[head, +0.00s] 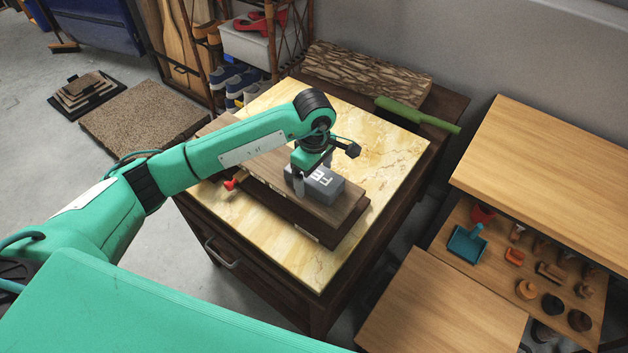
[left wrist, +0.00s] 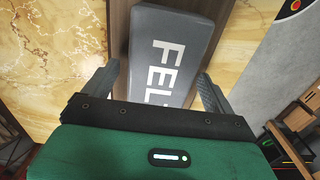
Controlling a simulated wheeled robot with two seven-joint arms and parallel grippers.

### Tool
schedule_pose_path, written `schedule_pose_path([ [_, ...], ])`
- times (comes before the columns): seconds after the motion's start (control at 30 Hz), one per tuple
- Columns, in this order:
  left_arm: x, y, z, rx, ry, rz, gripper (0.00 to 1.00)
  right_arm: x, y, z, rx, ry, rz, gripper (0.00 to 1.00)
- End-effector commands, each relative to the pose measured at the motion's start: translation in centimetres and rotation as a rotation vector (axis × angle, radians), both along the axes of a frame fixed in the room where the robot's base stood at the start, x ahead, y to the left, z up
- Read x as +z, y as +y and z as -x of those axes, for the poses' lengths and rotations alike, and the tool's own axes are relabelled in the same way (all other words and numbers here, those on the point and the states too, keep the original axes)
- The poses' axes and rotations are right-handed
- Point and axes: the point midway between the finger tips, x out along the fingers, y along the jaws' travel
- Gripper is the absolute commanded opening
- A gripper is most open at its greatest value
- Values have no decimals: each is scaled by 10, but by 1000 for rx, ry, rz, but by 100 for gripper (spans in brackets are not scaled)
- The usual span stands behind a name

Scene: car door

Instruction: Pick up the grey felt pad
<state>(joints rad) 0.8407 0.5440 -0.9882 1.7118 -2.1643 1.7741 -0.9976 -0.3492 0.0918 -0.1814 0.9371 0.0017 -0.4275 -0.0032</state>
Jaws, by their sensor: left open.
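The grey felt pad (head: 326,187) is a grey block with white lettering. It lies on a brown wooden board (head: 284,200) on the marble-topped cabinet. In the left wrist view the pad (left wrist: 168,50) shows the letters "FEL", and its near end is hidden behind my gripper. My left gripper (head: 309,178) is directly over the pad, pointing down. In the left wrist view its open fingers (left wrist: 158,88) stand on either side of the pad, with small gaps. Whether the fingertips reach down to the board is unclear. My right gripper does not show.
A small red-handled item (head: 235,180) lies by the board's left end. The marble top (head: 385,150) is clear right of the board. A wooden bench with small tools (head: 520,255) stands at right.

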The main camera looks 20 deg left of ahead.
Motion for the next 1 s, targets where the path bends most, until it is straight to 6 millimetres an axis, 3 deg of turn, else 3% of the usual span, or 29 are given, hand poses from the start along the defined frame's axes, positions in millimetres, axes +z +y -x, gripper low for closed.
schedule_pose_path([
  [0.07,-9,0,0,0,0,1,89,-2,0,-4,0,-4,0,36],
  [0.27,-9,0,0,0,-1,0,89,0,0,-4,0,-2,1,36],
  [0.53,-9,0,0,0,-1,0,40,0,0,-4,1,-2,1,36],
  [0.83,-6,0,-1,0,-2,1,40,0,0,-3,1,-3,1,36],
  [1.0,8,3,-3,3,-3,0,40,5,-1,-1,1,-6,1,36],
])
